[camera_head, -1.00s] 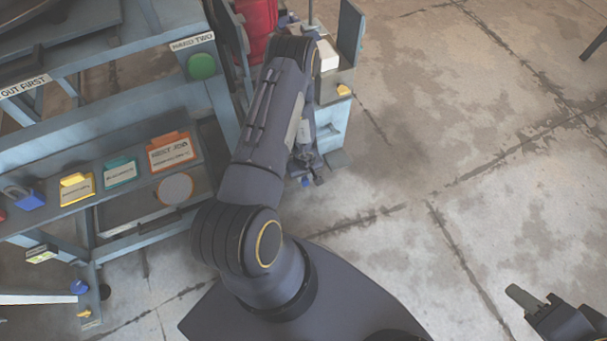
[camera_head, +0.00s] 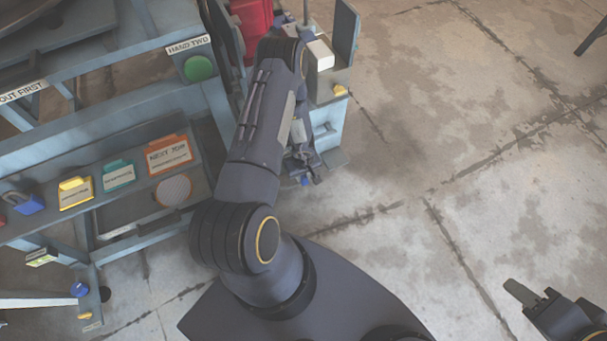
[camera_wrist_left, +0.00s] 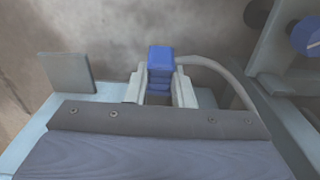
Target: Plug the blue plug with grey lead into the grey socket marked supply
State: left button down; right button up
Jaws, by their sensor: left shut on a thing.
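The blue plug (camera_wrist_left: 160,62) sits upright between the pale fingers of my left gripper (camera_wrist_left: 159,84) in the left wrist view. The gripper is shut on it. The grey lead (camera_wrist_left: 218,72) leaves the plug and curves down to the right. In the head view my left gripper (camera_head: 304,174) hangs beside the right end of the bench, with a small bit of blue at its tip. My forearm hides part of that area. I cannot make out the grey supply socket in either view. My right gripper (camera_head: 528,296) is at the lower right, away from the bench; its jaw opening is unclear.
The blue-grey bench fills the left, with a green button (camera_head: 201,67), an orange NEXT JOB card holder (camera_head: 168,154) and a blue padlock (camera_head: 27,203). A red object (camera_head: 252,17) and a white block (camera_head: 320,55) stand behind my arm.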

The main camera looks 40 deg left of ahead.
pick_arm(q)
jog(key=shift+a+r+y+b, duration=0.15)
jog(key=shift+a+y+b, duration=0.1)
jog(key=shift+a, duration=0.5)
jog(key=shift+a+r+y+b, duration=0.1)
jog(key=shift+a+y+b, duration=0.1)
jog(key=shift+a, duration=0.55)
jog(key=shift+s+d+b, duration=0.1)
jog(key=shift+d+b, duration=0.15)
jog(key=shift+b, duration=0.2)
jog(key=d+b, duration=0.1)
jog(key=s+d+b, duration=0.1)
jog(key=shift+r+b, duration=0.35)
jog(key=shift+d, duration=0.15)
jog(key=shift+f, duration=0.1)
jog(key=shift+b, duration=0.65)
